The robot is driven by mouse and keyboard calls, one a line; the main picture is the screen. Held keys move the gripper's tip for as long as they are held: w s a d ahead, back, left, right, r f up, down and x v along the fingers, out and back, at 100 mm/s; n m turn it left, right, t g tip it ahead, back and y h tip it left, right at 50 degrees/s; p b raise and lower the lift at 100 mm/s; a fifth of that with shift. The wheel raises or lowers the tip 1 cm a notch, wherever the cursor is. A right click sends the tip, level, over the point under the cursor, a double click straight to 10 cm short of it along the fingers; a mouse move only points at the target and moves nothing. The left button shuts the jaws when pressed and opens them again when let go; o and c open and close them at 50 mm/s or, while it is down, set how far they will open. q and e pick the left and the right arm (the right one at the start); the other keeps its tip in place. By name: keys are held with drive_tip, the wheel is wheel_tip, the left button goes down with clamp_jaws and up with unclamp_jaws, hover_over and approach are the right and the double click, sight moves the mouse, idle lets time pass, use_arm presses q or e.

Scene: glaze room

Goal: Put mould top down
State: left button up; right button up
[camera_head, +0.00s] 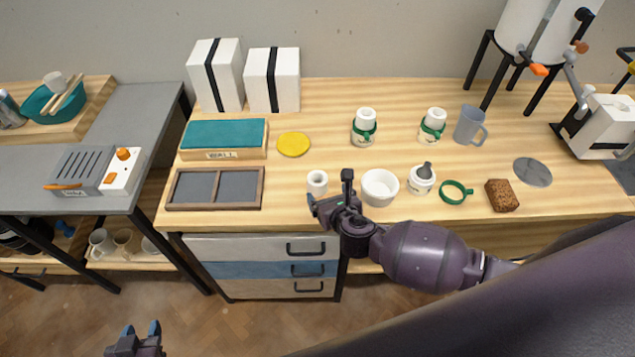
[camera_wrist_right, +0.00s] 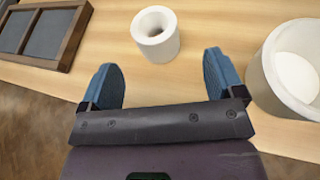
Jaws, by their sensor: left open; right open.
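A small white cylinder with a hole in its top, which looks like the mould top (camera_head: 317,179), stands upright on the wooden bench. In the right wrist view the white cylinder (camera_wrist_right: 156,36) is just beyond my fingertips, apart from them. My right gripper (camera_head: 328,194) is open and empty at the bench's front edge; its two blue fingers (camera_wrist_right: 160,80) are spread wide. A white jar-like mould body (camera_head: 421,184) with a dark grey piece in its mouth stands further right. My left gripper (camera_head: 140,331) is open and empty, low over the floor.
A white bowl (camera_head: 380,188) stands close right of my right gripper. A green ring (camera_head: 455,192) and brown sponge (camera_head: 502,195) lie further right. Two white jars with green bands (camera_head: 364,128) stand behind. A dark framed tray (camera_head: 214,189) lies left.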

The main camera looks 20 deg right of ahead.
sight(322, 188)
drive_tip(key=shift+a+b+x, duration=0.2)
drive_tip(key=shift+b+x, duration=0.15)
drive_tip(key=shift+x, duration=3.1)
drive_tip(key=c, duration=1.1)
